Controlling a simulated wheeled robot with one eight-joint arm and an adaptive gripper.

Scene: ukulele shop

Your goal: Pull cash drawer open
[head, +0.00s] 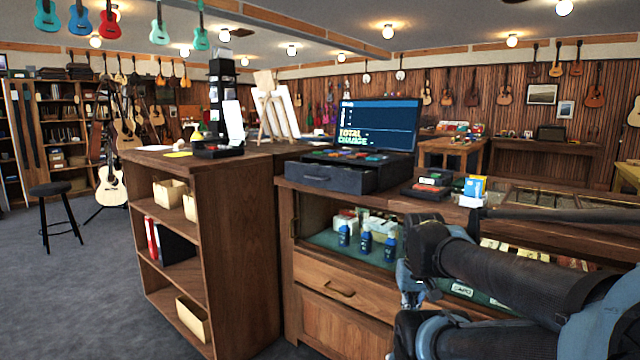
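The cash drawer (322,178) is a dark grey, low box on the wooden counter, in the middle of the head view. Its flat front faces left and toward me, with a small light mark near its upper edge. Several coloured pieces show on its upper side; I cannot tell whether they lie on top or inside. I cannot tell if the drawer is slightly out or fully closed. Links of my arm fill the lower right, in front of the counter and apart from the drawer. No gripper fingers can be made out.
A lit monitor (376,124) stands behind the drawer. A dark card tray (427,187) and a small card holder (473,191) sit to its right. A wooden shelf unit (245,220) adjoins the counter on the left.

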